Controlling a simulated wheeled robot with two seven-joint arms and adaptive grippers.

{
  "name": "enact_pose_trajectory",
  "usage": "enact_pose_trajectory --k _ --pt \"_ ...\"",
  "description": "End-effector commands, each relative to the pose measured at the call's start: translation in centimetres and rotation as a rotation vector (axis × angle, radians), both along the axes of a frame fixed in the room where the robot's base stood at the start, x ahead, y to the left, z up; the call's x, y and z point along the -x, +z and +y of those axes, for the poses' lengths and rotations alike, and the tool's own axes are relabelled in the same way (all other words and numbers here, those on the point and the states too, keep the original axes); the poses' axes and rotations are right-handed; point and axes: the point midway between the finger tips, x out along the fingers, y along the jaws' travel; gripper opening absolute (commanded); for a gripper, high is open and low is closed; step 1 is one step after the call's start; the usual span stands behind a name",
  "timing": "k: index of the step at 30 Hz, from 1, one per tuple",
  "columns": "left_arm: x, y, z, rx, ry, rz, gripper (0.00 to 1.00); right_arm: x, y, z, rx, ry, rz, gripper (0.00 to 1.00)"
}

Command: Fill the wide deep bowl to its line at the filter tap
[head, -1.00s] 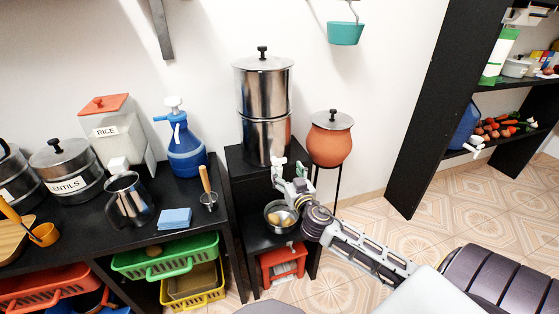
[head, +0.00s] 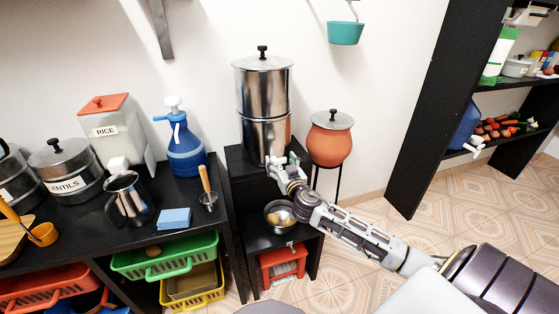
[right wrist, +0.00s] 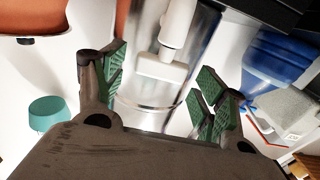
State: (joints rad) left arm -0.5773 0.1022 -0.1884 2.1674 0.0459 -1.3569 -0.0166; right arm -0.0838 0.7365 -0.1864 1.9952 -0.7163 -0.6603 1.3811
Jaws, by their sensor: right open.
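The tall steel filter (head: 264,98) stands on the upper level, above and behind the bowl. My right gripper (head: 279,163) is at the filter's lower front and mostly hides the tap in the head view. In the right wrist view the white tap (right wrist: 176,28) points between the open fingers (right wrist: 158,88). Its wide white end lies just ahead of the fingertips; I cannot tell whether they touch. The bowl's line and any water are not visible. My left gripper is out of view.
An orange clay pot (head: 330,142) stands close to the right of the filter. The black counter (head: 150,224) on the left holds a blue pump bottle (head: 186,150) and a steel jug (head: 128,200). A red crate (head: 284,266) is below the bowl.

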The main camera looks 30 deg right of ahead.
Motion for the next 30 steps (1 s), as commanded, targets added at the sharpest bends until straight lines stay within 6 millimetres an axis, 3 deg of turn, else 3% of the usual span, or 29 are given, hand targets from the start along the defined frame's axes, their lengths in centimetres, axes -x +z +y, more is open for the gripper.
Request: enact_pose_trajectory --k 9,23,30 --pt "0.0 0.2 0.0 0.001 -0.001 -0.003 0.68 -1.6 0.0 -0.4 0.001 -0.001 -0.001 0.71" --pt "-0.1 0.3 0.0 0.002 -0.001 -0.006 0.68 -1.9 0.0 -0.5 0.001 -0.001 0.000 0.71" --pt "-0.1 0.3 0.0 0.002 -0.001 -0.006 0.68 -1.9 0.0 -0.5 0.001 -0.001 0.000 0.41"
